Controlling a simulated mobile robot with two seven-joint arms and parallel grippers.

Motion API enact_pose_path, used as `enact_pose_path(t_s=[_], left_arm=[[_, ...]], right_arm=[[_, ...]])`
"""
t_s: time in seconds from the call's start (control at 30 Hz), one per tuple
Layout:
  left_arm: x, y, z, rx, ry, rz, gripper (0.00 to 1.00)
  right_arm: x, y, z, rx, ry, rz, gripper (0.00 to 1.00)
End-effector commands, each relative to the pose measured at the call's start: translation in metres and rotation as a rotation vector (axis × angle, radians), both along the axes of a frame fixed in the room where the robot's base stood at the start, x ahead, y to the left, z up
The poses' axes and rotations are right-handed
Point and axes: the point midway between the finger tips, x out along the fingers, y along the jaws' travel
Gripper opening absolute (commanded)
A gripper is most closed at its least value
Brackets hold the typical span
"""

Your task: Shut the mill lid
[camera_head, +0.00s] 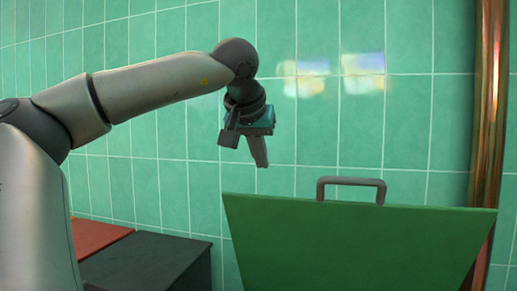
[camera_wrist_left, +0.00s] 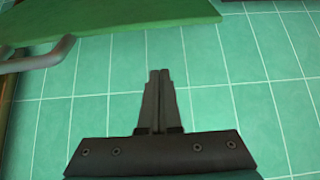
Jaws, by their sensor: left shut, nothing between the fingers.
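The mill lid (camera_head: 350,245) is a green panel standing raised and tilted in the head view, with a grey bar handle (camera_head: 351,182) on its top edge. Its lower part is cut off by the frame. In the left wrist view the green lid (camera_wrist_left: 110,18) shows at the upper left, with the handle (camera_wrist_left: 40,60) at the left edge. My left gripper (camera_head: 262,165) points down, to the left of the handle and a little above the lid's top edge, apart from both. Its fingers (camera_wrist_left: 158,75) are together and empty in the left wrist view. My right gripper is not in view.
A dark box (camera_head: 150,262) and a red-topped one (camera_head: 97,236) stand at the lower left, behind my left arm. A copper pipe (camera_head: 490,110) runs up the green tiled wall (camera_head: 420,120) at the right. The space above the handle is clear.

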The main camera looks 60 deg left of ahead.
Motion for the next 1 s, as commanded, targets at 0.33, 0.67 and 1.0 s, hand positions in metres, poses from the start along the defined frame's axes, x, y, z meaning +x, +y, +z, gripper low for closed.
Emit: enact_pose_path(t_s=[0.33, 0.67, 1.0], left_arm=[[0.017, 0.013, -0.042, 0.001, -0.004, -0.004, 0.00], [0.000, -0.001, -0.051, 0.000, -0.002, -0.001, 0.00], [-0.002, -0.003, -0.052, 0.000, -0.001, -0.001, 0.00]], right_arm=[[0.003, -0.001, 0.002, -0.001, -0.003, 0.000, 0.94], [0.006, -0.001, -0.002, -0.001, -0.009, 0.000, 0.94], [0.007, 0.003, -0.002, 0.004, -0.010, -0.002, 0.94]])
